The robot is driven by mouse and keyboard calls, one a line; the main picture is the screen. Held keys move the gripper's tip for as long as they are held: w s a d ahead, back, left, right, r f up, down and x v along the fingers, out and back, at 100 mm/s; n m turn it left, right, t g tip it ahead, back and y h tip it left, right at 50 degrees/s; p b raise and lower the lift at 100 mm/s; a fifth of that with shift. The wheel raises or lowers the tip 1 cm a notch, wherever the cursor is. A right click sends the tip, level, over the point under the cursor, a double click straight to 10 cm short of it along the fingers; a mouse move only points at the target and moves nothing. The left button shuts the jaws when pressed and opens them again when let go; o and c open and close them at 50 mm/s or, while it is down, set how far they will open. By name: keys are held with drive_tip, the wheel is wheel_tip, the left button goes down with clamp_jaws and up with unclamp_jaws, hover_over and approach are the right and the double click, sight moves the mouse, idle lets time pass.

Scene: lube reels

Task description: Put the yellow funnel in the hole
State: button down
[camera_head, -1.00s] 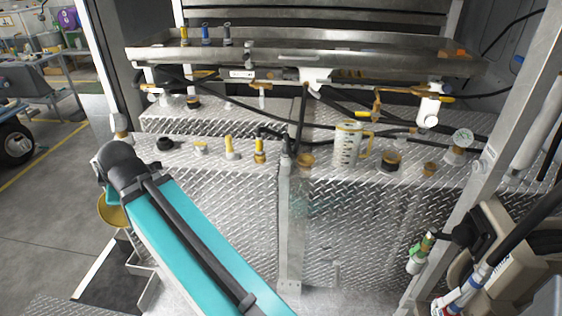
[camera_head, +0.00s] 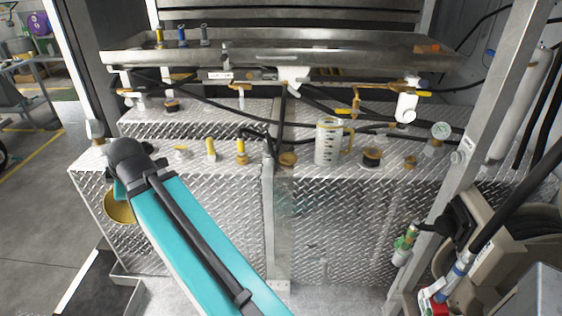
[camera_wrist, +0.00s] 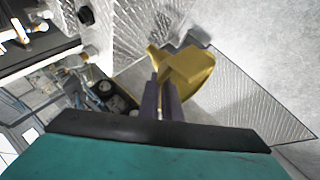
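The yellow funnel (camera_head: 118,207) hangs at the left in the head view, beside the left end of the diamond-plate tank and partly behind my arm. In the wrist view the funnel (camera_wrist: 190,72) sits at the tips of my gripper (camera_wrist: 162,92), whose two dark fingers are close together on it. The tank top (camera_head: 315,170) carries several fittings, among them a brass round fitting (camera_head: 288,159) and a dark round fitting with a brass rim (camera_head: 371,157). I cannot tell which one is the open hole.
Hoses and valves hang below a metal tray (camera_head: 285,52) above the tank top. A slanted metal post (camera_head: 487,110) and a hose reel (camera_head: 490,255) stand at the right.

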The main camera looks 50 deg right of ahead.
drive_tip(key=s+d+f+m, duration=0.1)
drive_tip(key=s+d, duration=0.1)
drive_tip(key=d, duration=0.6)
drive_tip(key=s+d+f, duration=0.1)
drive_tip(key=s+d, duration=0.1)
drive_tip(key=d, duration=0.6)
drive_tip(key=s+d+f+m+h+b, duration=0.1)
drive_tip(key=s+d+f, duration=0.1)
drive_tip(key=s+d, duration=1.1)
drive_tip(key=s+d+f+m+h+b, duration=0.1)
drive_tip(key=s+d+f+m+b, duration=0.1)
drive_tip(key=s+d, duration=1)
drive_tip(key=d, duration=0.8)
drive_tip(key=shift+s+d+f+g+h, duration=0.15)
drive_tip(key=shift+s+g+h, duration=0.15)
drive_tip(key=shift+s+h, duration=0.1)
drive_tip(key=w+d+f+p, duration=0.1)
drive_tip(key=w+d+p, duration=0.3)
drive_tip(key=w+d, duration=0.5)
drive_tip(key=d, duration=0.4)
drive_tip(key=shift+w+f, duration=0.25)
drive_tip(key=shift+w, duration=0.05)
